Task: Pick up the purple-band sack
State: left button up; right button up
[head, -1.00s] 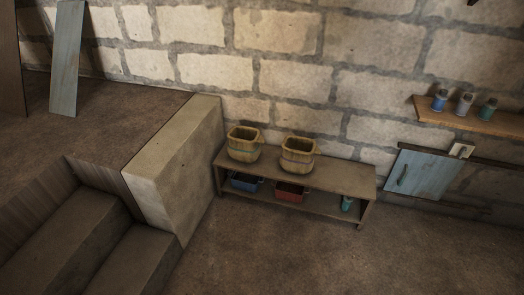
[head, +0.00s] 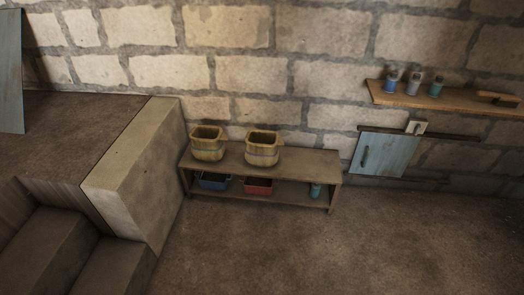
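I see no sack with a purple band in the head view. Two tub-like containers stand on the low wooden bench, a left one (head: 207,145) with a greenish band and a right one (head: 262,150) whose band colour is too small to tell. Neither of my grippers is in view.
The bench (head: 312,163) has a lower shelf with a blue bin (head: 214,181), a red bin (head: 258,186) and a teal can (head: 315,190). A stone block (head: 130,165) and steps are left. A wall shelf (head: 450,97) holds bottles and a brush. Floor in front is clear.

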aim_at(262, 150)
jog(key=i+u, duration=0.2)
jog(key=i, duration=0.35)
jog(key=i+l+u, duration=0.1)
jog(key=i+u, duration=0.15)
jog(key=i, duration=0.25)
jog(key=i+l+u, duration=0.2)
jog(key=i, duration=0.7)
jog(key=i+l+u, duration=0.15)
jog(key=i, duration=0.2)
